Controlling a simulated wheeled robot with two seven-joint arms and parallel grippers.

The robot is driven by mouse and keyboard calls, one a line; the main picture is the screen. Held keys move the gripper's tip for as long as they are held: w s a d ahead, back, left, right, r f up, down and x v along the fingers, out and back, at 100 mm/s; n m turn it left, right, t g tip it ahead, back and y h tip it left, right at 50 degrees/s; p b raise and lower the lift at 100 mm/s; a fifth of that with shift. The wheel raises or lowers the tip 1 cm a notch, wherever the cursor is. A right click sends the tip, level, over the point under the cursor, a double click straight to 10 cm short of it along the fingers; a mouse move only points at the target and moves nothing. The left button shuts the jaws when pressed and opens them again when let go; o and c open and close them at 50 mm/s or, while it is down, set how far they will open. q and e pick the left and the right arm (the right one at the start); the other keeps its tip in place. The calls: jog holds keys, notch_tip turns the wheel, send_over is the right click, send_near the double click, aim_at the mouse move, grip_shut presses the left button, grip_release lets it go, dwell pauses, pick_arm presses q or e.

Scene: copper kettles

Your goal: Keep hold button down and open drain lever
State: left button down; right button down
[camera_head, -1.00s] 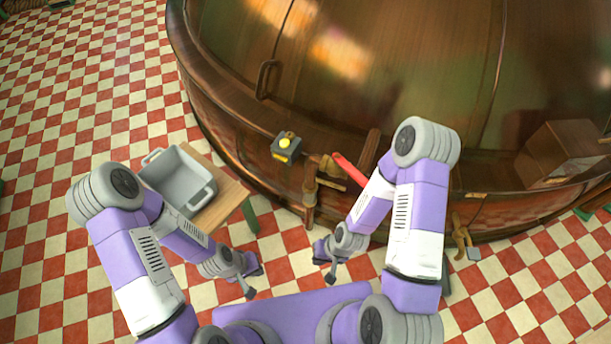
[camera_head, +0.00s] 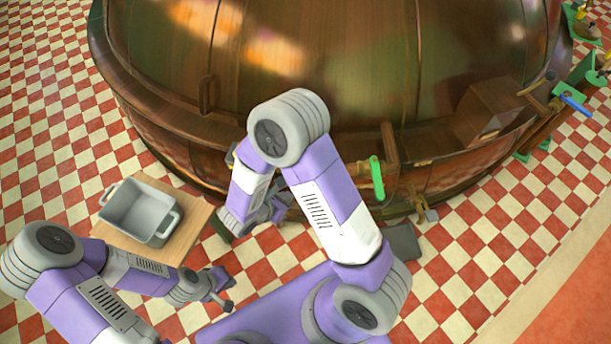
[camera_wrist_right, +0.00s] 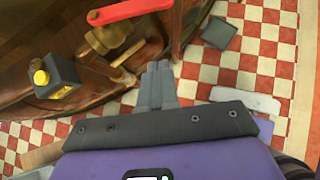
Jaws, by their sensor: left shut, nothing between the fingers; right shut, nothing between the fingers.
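A dark box with a yellow button (camera_wrist_right: 41,77) is at the left of the right wrist view, on the copper kettle's side. A red lever (camera_wrist_right: 130,12) on a brass valve (camera_wrist_right: 112,40) is at the top of that view. In the head view my right arm hides most of the box and the red lever. My right gripper (camera_wrist_right: 157,75) is shut and empty, apart from both in the picture; its fingertips point toward the kettle just below the valve. My left gripper (camera_head: 228,306) is shut and empty, low over the floor and away from the kettle.
The copper kettle (camera_head: 350,60) fills the back. A green lever (camera_head: 377,180) hangs on its side, and a blue handle (camera_head: 575,103) is at the far right. A grey tub (camera_head: 138,210) stands on a wooden table (camera_head: 185,235) at left. Checkered floor is open at right.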

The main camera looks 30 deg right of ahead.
jog(key=w+d+f+b, duration=0.2)
jog(key=w+d+f, duration=0.3)
jog(key=d, duration=0.5)
jog(key=shift+w+f+b, duration=0.3)
jog(key=shift+f+b, duration=0.05)
jog(key=shift+f, duration=0.2)
jog(key=shift+d+t, duration=0.1)
jog(key=shift+t, duration=0.2)
